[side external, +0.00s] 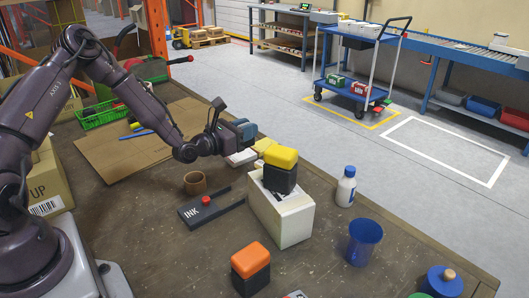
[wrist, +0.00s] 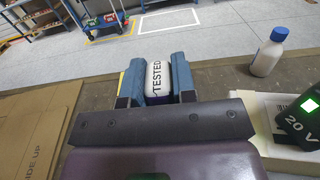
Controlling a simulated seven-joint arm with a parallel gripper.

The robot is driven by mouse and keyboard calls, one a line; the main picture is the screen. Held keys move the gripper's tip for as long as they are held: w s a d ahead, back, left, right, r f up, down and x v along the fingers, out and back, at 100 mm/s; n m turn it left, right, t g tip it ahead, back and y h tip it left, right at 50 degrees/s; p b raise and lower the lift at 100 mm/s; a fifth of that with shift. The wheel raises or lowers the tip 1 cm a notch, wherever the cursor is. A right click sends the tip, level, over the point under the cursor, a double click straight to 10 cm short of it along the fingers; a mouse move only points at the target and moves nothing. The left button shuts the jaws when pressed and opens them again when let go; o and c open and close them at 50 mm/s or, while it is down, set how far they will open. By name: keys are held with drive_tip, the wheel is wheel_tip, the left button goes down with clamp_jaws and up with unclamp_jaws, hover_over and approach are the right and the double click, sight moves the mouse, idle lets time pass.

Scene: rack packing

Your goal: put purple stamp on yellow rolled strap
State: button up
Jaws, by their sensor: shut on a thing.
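My gripper (side external: 246,130) is raised above the far side of the table. In the wrist view its blue-padded fingers (wrist: 157,82) are shut on the stamp (wrist: 157,77), which shows a white face lettered TESTED and a little purple at its lower edge. The stamp cannot be made out in the side view. A yellow item (side external: 264,145), possibly the rolled strap, sits beyond the yellow-and-black battery, partly hidden. A thin yellow edge also shows beside the left finger in the wrist view, but I cannot tell what it belongs to.
A white box (side external: 282,214) carries a yellow-and-black battery (side external: 280,170) near my gripper. A white bottle (side external: 346,186), blue cup (side external: 364,242), orange-topped battery (side external: 250,268), ink pad (side external: 211,209) and brown roll (side external: 195,183) stand around. Flat cardboard (side external: 120,150) lies to the left.

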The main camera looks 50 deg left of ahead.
drive_tip(key=w+f, duration=0.2)
drive_tip(key=w+a+f, duration=0.1)
drive_tip(key=w+f, duration=0.1)
drive_tip(key=w, duration=0.1)
drive_tip(key=w+f, duration=0.2)
drive_tip(key=f, duration=0.1)
drive_tip(key=shift+w+a, duration=0.3)
drive_tip(key=shift+a, duration=0.1)
drive_tip(key=shift+w+f, duration=0.15)
drive_tip(key=shift+f, duration=1.5)
drive_tip(key=shift+f, duration=0.2)
drive_tip(key=o, duration=0.9)
drive_tip(key=shift+r, duration=0.1)
drive_tip(key=shift+a+r, duration=0.1)
drive_tip(key=shift+r, duration=0.05)
drive_tip(key=s, duration=1.2)
